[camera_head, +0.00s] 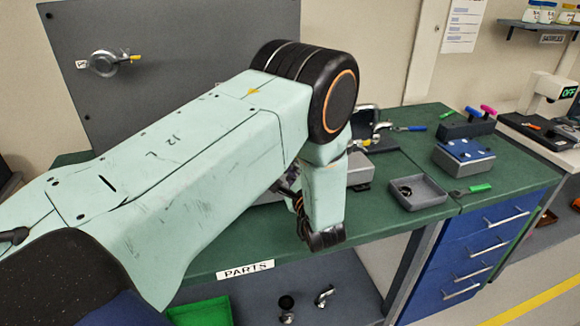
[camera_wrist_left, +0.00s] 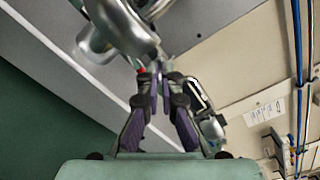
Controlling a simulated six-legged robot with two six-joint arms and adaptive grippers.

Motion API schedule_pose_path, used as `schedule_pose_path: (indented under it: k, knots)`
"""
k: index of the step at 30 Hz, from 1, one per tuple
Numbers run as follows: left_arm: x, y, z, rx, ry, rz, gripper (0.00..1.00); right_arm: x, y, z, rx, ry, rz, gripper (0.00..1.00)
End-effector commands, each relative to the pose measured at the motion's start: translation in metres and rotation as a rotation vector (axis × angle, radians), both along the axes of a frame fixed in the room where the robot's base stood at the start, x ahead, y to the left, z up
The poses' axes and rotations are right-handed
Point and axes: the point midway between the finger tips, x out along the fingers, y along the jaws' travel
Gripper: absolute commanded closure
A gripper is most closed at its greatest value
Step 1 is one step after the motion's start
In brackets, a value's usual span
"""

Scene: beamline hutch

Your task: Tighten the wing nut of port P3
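My left arm comes in from the left in the head view and hides its own gripper and the bench behind it. In the left wrist view my left gripper (camera_wrist_left: 160,80) has its fingertips close together, with a narrow gap. They are right by blurred silver metal fittings (camera_wrist_left: 122,25), and a small red part (camera_wrist_left: 140,69) shows beside the tips. Whether anything is between the tips is unclear. I cannot make out port P3's label or its wing nut. A round silver port with a yellow-tipped part (camera_head: 103,62) is on the grey panel (camera_head: 200,25). My right gripper is not in view.
The green bench (camera_head: 412,150) carries a grey open tray (camera_head: 418,192), a blue-topped box (camera_head: 464,154), a green-handled tool (camera_head: 478,188) and a blue-handled tool (camera_head: 408,128). Below are a green bin (camera_head: 200,312) and blue drawers (camera_head: 485,245). Bare bench shows around the tray.

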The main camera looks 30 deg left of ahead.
Motion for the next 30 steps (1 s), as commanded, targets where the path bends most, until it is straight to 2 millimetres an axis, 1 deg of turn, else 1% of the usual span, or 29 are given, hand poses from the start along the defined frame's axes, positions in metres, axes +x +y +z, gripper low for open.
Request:
schedule_pose_path:
  k: [5, 9, 10, 19, 23, 30]
  knots:
    - [-0.001, -0.001, -0.002, -0.002, 0.006, -0.002, 1.00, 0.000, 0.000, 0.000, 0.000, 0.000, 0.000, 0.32]
    - [-0.001, -0.001, -0.002, -0.002, 0.005, -0.002, 0.88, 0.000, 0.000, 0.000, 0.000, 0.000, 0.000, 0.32]
    - [-0.001, -0.001, -0.002, -0.002, 0.004, -0.002, 0.87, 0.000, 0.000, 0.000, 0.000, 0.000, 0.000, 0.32]
    - [-0.001, -0.002, -0.001, -0.002, 0.002, -0.002, 0.87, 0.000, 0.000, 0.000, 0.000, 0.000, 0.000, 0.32]
    - [-0.009, -0.013, -0.001, -0.001, 0.002, -0.005, 0.87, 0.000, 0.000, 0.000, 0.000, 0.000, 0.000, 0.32]
    - [-0.034, -0.042, 0.000, 0.002, 0.003, -0.006, 0.87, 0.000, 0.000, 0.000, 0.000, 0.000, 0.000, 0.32]
